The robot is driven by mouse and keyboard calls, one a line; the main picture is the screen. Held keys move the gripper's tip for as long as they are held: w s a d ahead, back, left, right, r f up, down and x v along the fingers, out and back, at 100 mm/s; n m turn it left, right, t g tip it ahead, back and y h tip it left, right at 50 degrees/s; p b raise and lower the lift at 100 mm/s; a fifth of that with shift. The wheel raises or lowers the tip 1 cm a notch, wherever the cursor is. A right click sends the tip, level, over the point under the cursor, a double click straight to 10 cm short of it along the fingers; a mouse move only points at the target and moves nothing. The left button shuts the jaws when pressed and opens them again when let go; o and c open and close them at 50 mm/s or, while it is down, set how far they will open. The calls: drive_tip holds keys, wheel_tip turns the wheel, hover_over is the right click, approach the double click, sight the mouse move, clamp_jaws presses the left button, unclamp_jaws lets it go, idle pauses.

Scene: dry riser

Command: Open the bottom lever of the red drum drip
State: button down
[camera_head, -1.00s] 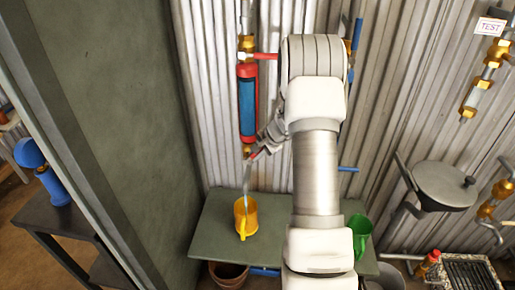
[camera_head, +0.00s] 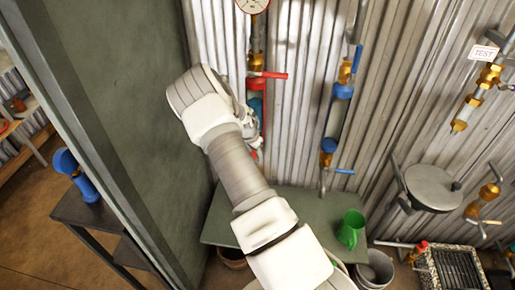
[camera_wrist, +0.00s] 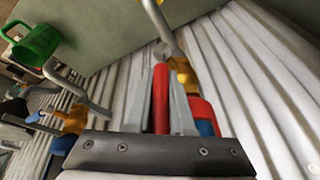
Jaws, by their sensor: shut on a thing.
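The red drum drip (camera_head: 262,112) hangs upright on the corrugated wall, with a blue window in its side; my arm covers much of it. Its top red lever (camera_head: 270,75) points right. In the wrist view the drum's red and blue body (camera_wrist: 203,112) is at right, beside a brass fitting (camera_wrist: 184,72) and a grey spout pipe (camera_wrist: 158,22). The bottom red lever (camera_wrist: 161,95) lies lengthwise between the fingers of my gripper (camera_wrist: 162,105), which is shut on it. In the head view the gripper (camera_head: 256,142) is partly hidden by my arm.
A green panel (camera_head: 140,110) stands close left of my arm. A similar riser with blue fittings (camera_head: 328,150) is to the right. A green jug (camera_head: 351,228) stands on the low table (camera_head: 300,205). A pan (camera_head: 430,187) sits further right.

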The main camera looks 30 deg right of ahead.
drive_tip(key=shift+w+a, duration=0.1)
idle(0.5)
drive_tip(key=c, duration=0.8)
unclamp_jaws()
drive_tip(key=v, duration=1.7)
drive_tip(key=shift+a+r, duration=0.15)
drive_tip(key=shift+a, duration=0.2)
drive_tip(key=s+a+r+n+t+y, duration=0.1)
drive_tip(key=s+a+r+n+y, duration=0.15)
drive_tip(key=s+a+r, duration=0.4)
drive_tip(key=s+a+r+n+y, duration=0.2)
drive_tip(key=s+a+r+n, duration=0.2)
drive_tip(key=s+r, duration=0.45)
drive_tip(key=s+a+r+n+t, duration=0.1)
drive_tip(key=s+r+n, duration=0.1)
drive_tip(key=s, duration=0.3)
drive_tip(key=s+a+r+n, duration=0.1)
drive_tip(key=s+a+n, duration=0.1)
drive_tip(key=s, duration=0.3)
drive_tip(key=s+a+r+n+t+h, duration=0.1)
drive_tip(key=s+a+r+n, duration=0.1)
drive_tip(key=s+n, duration=0.2)
drive_tip(key=shift+s+r+t+b, duration=0.15)
drive_tip(key=shift+s, duration=0.4)
drive_tip(key=shift+s+r+t+b, duration=0.15)
drive_tip(key=shift+s+r, duration=0.05)
drive_tip(key=shift+s, duration=0.35)
